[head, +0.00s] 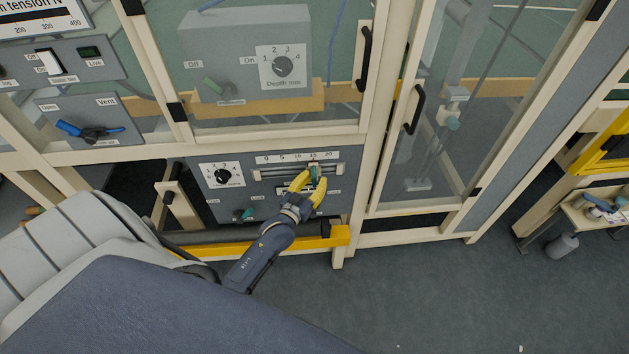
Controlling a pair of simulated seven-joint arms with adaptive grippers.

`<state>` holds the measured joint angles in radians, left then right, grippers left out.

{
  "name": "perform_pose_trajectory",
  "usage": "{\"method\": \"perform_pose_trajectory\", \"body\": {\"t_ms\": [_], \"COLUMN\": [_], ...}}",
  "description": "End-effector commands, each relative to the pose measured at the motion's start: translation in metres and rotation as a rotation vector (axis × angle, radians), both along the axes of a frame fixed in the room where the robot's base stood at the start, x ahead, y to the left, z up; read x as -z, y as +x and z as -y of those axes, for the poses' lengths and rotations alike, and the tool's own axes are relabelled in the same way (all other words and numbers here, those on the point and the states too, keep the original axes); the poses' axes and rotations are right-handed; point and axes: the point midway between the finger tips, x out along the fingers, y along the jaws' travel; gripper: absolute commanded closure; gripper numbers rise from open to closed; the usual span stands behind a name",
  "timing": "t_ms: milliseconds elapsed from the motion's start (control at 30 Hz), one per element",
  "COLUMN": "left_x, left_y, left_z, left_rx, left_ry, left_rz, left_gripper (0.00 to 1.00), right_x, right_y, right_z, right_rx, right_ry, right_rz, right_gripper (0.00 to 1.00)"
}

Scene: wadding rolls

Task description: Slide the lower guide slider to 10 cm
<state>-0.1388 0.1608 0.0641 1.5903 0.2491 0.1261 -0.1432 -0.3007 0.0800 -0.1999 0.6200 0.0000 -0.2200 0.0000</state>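The lower guide slider (315,171) has a small teal knob on a pale carriage, on a horizontal rail in the grey panel (231,195) low in the machine. The scale (297,157) above the rail reads 0 to 20, and the carriage stands near the 15 mark. My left gripper (314,181) reaches up to it from below. Its two yellow fingers lie either side of the teal knob and look closed on it; the exact contact is too small to make out. The fingers hide part of the rail and the panel. My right gripper is not in view.
A rotary dial (222,176) and a small teal lever (244,214) sit left of the slider. A yellow bar (335,236) runs below the panel. Framed glass doors with black handles (364,60) stand above and right. Open floor (430,295) lies in front.

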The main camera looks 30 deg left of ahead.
Motion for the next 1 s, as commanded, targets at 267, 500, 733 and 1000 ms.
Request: {"method": "perform_pose_trajectory", "body": {"t_ms": [267,500,733,1000], "left_x": [0.000,0.000,0.000,0.001], "left_y": [0.000,0.000,0.000,-0.011], "left_z": [0.000,0.000,0.000,-0.013], "left_rx": [0.000,0.000,0.000,-0.001], "left_ry": [0.000,0.000,0.000,0.003], "left_rz": [0.000,0.000,0.000,0.000], "left_gripper": [0.80,1.00,1.00,1.00], "right_x": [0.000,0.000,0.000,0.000], "right_y": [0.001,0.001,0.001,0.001], "right_z": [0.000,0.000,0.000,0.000], "right_rx": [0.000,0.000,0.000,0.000], "right_ry": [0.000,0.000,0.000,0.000], "right_rz": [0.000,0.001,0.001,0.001], "right_gripper": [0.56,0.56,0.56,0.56]}}
